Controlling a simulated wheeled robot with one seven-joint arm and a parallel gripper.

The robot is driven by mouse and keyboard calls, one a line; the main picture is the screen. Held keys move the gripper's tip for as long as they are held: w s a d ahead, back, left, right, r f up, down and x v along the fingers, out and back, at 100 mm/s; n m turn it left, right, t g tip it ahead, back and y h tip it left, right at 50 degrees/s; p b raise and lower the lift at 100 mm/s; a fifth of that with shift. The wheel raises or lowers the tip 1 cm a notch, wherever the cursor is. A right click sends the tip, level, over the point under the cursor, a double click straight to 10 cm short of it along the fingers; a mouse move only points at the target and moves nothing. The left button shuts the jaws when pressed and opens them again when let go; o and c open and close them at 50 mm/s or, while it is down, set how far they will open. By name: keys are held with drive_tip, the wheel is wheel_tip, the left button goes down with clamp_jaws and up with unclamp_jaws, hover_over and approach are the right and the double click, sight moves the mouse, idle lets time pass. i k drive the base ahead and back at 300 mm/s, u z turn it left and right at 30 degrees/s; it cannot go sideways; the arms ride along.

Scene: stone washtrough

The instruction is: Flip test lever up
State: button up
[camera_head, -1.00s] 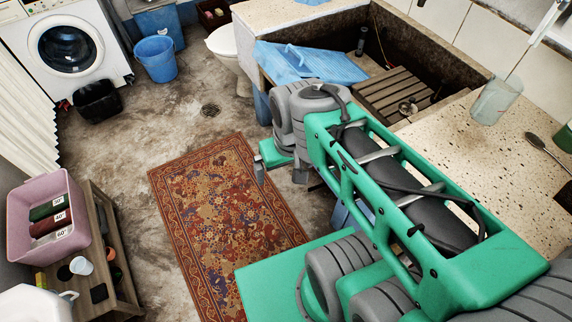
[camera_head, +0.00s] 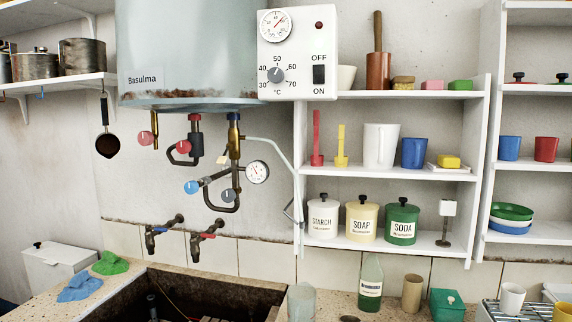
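A water heater (camera_head: 185,50) marked "Basulma" hangs on the wall, rust along its lower edge. Under it are a pink-red knob (camera_head: 145,137) on a brass stub, a red knob (camera_head: 183,146), a blue knob (camera_head: 191,187) and a grey knob (camera_head: 228,194). A brass fitting (camera_head: 234,128) drops from the heater beside a small tag (camera_head: 222,158). A round gauge (camera_head: 258,173) sits to its right. No part is labelled as the test lever, and I cannot tell which one it is. My gripper is not in this view.
A control box (camera_head: 297,80) with dial and OFF/ON switch adjoins the heater. Two taps (camera_head: 163,233) (camera_head: 205,237) sit over the stone trough (camera_head: 130,290). Shelves (camera_head: 390,172) with jars and cups stand right. A ladle (camera_head: 107,140) hangs left.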

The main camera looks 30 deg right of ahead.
sight(220, 160)
drive_tip(key=u, duration=0.2)
drive_tip(key=k, duration=1.35)
drive_tip(key=u, duration=0.75)
drive_tip(key=i, duration=1.75)
drive_tip(key=z, duration=0.85)
drive_tip(key=i, duration=0.6)
drive_tip(key=z, duration=0.4)
